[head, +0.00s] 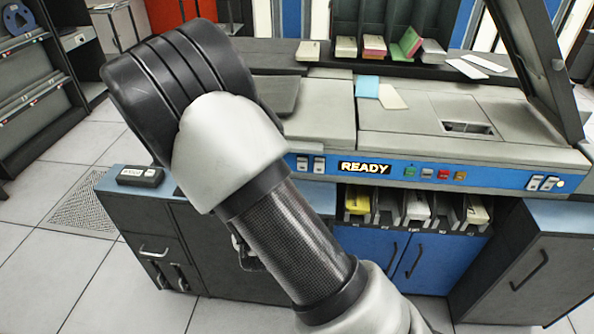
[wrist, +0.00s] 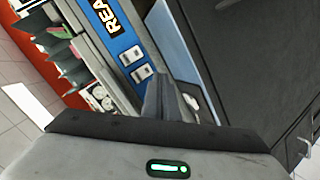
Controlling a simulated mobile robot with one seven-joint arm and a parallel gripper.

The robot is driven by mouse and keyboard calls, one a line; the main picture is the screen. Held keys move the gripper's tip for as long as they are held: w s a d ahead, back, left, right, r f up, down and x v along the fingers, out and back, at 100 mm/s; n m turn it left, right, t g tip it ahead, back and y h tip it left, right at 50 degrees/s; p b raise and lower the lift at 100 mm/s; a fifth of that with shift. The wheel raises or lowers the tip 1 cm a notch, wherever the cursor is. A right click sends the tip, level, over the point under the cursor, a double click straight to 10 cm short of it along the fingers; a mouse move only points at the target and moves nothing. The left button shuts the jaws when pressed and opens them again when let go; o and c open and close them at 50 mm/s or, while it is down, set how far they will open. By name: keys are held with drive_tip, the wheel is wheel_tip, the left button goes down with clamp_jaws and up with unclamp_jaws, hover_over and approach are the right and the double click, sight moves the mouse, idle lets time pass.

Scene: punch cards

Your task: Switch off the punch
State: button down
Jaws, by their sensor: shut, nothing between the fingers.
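The punch (head: 455,112) is a grey machine with a blue front panel. Its lit sign (head: 364,167) reads READY. Two white rocker switches (head: 310,164) sit left of the sign, and another pair (head: 541,183) is at the panel's right end. In the wrist view, the sign (wrist: 110,18) and two rocker switches (wrist: 136,64) show tilted on the blue panel. My gripper (wrist: 163,82) is shut and empty, with its fingers close to the lower switch in that view. I cannot tell whether they touch. In the head view my arm hides the fingers.
Colored buttons (head: 427,172) line the panel right of the sign. Card trays (head: 415,207) sit below it, and card stacks (head: 346,47) stand behind. A black box (head: 140,176) lies on the left cabinet (head: 112,184). The raised dark lid (head: 540,60) stands at right.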

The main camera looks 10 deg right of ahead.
sight(304, 162)
drive_tip(key=s+n+t+b, duration=0.1)
drive_tip(key=n+t, duration=0.1)
drive_tip(key=s+f+n+t+b, duration=0.1)
drive_tip(key=n+t, duration=0.1)
drive_tip(key=n, duration=0.1)
drive_tip(key=s+f+n+t+b, duration=0.1)
drive_tip(key=n+t+b, duration=0.1)
drive_tip(key=n, duration=0.1)
drive_tip(key=shift+d+t+h, duration=0.15)
drive_tip(key=shift+t+h, duration=0.15)
drive_tip(key=b+x, duration=0.1)
drive_tip(key=x, duration=1.2)
drive_tip(key=shift+w+d+b, duration=0.15)
drive_tip(key=shift+w+b, duration=0.2)
drive_tip(key=shift+b, duration=0.05)
drive_tip(key=shift+w, duration=0.1)
drive_tip(key=shift+r, duration=0.1)
